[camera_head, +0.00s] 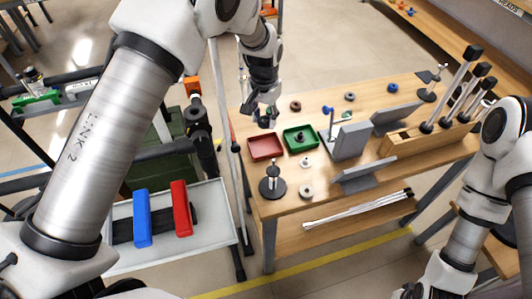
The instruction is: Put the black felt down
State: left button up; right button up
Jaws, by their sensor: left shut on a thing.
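My left gripper (266,118) hangs above the table's far left part, just behind the red tray. It is shut on a small dark piece that fits the black felt; the fingers and their dark colour hide most of it. The red tray (265,148) looks empty. The green tray (300,138) beside it holds a small dark thing. My right arm comes in from the right edge, and its gripper is out of the picture.
The wooden table (235,122) also bears grey blocks (351,140), a wooden rack (400,143) with dark-topped rods, a black-based post (272,187) and several small rings. A grey side tray (212,245) holds a blue bar (142,218) and a red bar (181,208).

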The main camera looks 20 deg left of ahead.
aim_at(265, 148)
pick_arm(q)
notch_tip(265, 148, down, 10)
jog(key=shift+w+f+p, duration=0.1)
jog(key=shift+f+p, duration=0.05)
jog(key=shift+p, duration=0.95)
jog(key=shift+w+f, duration=0.1)
jog(key=shift+f, duration=0.25)
pick_arm(e)
jog(key=shift+w+r, duration=0.2)
jog(key=shift+r, duration=0.35)
pick_arm(q)
jog(key=shift+f, duration=0.1)
pick_arm(e)
jog(key=shift+f, duration=0.1)
pick_arm(q)
jog(key=o, duration=0.5)
jog(key=shift+f, duration=0.1)
jog(key=shift+c, duration=0.2)
jog(key=shift+r, duration=0.35)
notch_tip(265, 148, up, 12)
jog(key=b, duration=0.2)
jog(key=shift+f+b, duration=0.15)
jog(key=shift+b, duration=0.15)
pick_arm(e)
notch_tip(265, 148, down, 2)
jog(key=shift+f, duration=0.15)
